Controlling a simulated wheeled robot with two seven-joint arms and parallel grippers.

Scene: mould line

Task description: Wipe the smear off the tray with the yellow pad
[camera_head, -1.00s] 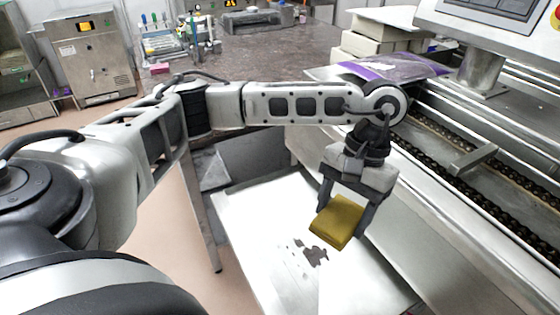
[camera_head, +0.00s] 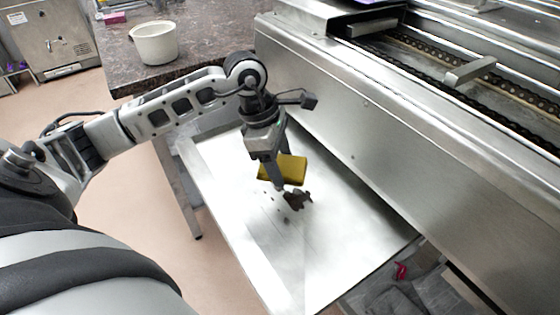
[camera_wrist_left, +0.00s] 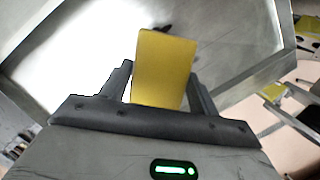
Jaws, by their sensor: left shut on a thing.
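My left gripper (camera_head: 277,174) is shut on the yellow pad (camera_head: 290,168), above the tray (camera_head: 340,235). In the left wrist view the yellow pad (camera_wrist_left: 164,68) stands out between the two fingers. The dark brown smear (camera_head: 297,199) lies on the white tray just below and in front of the pad, with small specks beside it. The pad hides part of the tray behind it; I cannot tell for sure whether it touches the surface. A dark bit of the smear (camera_wrist_left: 166,29) shows past the pad's edge in the left wrist view. My right gripper is not in view.
A steel conveyor machine (camera_head: 400,130) with a chain runs along the tray's right side, its wall rising above it. A dark stone counter (camera_head: 185,72) with a white pot (camera_head: 154,43) stands behind. Below the tray's front right corner lie grey items and a red one (camera_head: 400,271).

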